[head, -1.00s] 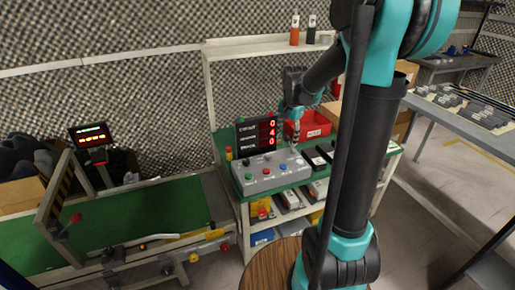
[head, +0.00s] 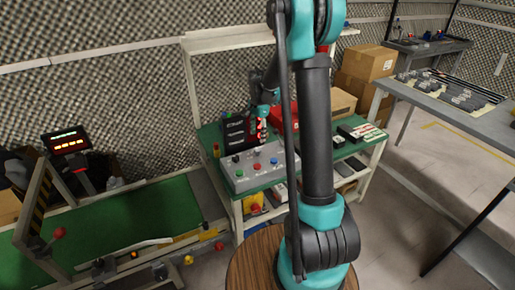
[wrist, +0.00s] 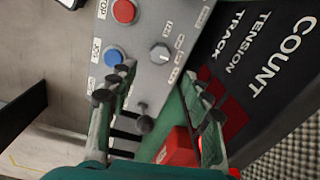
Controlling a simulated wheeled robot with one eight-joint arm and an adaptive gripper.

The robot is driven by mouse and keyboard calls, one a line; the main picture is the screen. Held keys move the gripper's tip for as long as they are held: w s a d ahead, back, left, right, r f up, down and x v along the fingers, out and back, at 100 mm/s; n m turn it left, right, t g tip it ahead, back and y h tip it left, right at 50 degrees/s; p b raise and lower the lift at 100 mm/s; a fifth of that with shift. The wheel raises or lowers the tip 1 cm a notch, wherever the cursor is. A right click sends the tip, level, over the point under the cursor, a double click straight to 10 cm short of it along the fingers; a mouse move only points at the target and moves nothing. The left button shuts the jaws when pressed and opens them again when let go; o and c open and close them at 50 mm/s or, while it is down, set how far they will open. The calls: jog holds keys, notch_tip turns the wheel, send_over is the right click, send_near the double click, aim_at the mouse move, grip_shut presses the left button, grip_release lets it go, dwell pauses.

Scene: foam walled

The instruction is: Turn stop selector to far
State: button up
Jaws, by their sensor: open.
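The grey control panel (head: 262,178) sits on the green bench top. In the wrist view its face shows a round grey selector knob (wrist: 159,52) with a pale pointer mark and small printed labels beside it. A red button (wrist: 124,11) and a blue button (wrist: 113,55) lie to its left. A small dark-tipped lever (wrist: 143,122) shows lower down. My gripper (wrist: 160,80) is open and empty, with the knob just beyond and between its fingertips, apparently untouched. In the head view my gripper (head: 262,130) is over the back of the panel. The labels are too small to read surely.
A black display (wrist: 265,50) reading COUNT, TENSION, TRACK stands close behind the panel. A red bin (wrist: 178,148) is near the right finger. A green conveyor (head: 150,220) lies left, and a grey table (head: 460,100) stands right.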

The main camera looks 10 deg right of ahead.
aim_at(258, 149)
notch_tip(258, 149, down, 8)
jog(key=shift+w+f, duration=0.1)
jog(key=shift+f, duration=0.05)
jog(key=shift+c, duration=0.4)
grip_shut()
